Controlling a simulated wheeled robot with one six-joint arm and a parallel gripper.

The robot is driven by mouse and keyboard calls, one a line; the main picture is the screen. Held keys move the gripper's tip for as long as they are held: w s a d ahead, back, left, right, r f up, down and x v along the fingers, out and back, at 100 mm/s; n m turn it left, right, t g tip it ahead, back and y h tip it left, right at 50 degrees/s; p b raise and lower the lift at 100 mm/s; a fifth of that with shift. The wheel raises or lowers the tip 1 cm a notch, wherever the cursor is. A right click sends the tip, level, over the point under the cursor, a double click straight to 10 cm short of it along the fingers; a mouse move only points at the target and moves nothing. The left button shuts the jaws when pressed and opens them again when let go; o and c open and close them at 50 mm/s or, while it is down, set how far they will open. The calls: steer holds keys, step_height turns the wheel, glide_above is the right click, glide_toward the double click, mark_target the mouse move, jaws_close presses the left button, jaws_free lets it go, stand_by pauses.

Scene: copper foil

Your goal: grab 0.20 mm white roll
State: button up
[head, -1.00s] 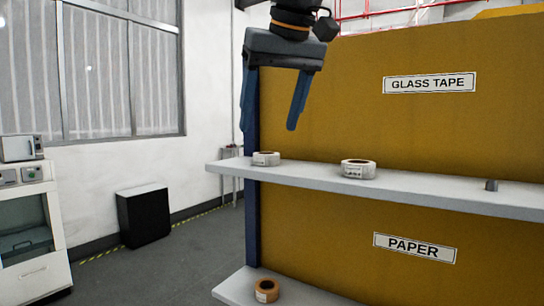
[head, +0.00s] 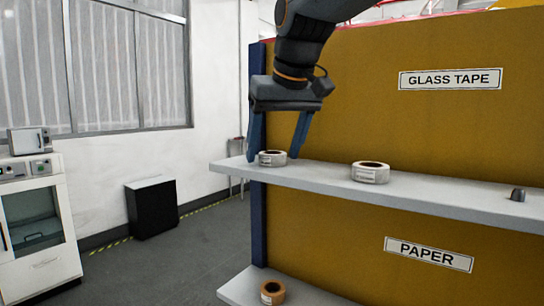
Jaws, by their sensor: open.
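Two white tape rolls lie flat on the upper shelf (head: 320,178), under the GLASS TAPE sign (head: 450,79). The left white roll (head: 272,159) is near the shelf's left end; the right white roll (head: 371,173) is further right. Their labels are too small to read, so I cannot tell which is 0.20 mm. My gripper (head: 272,156) is open and points down, its two blue fingers on either side of the left roll in the picture. The left fingertip shows beside the roll; the right finger's tip is near the roll's back right. I cannot tell whether either touches it.
A small grey object (head: 518,194) stands on the upper shelf at right.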

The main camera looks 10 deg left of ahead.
steer(key=c, duration=1.2)
steer(key=shift+o, duration=0.2)
steer(key=shift+r, duration=0.1)
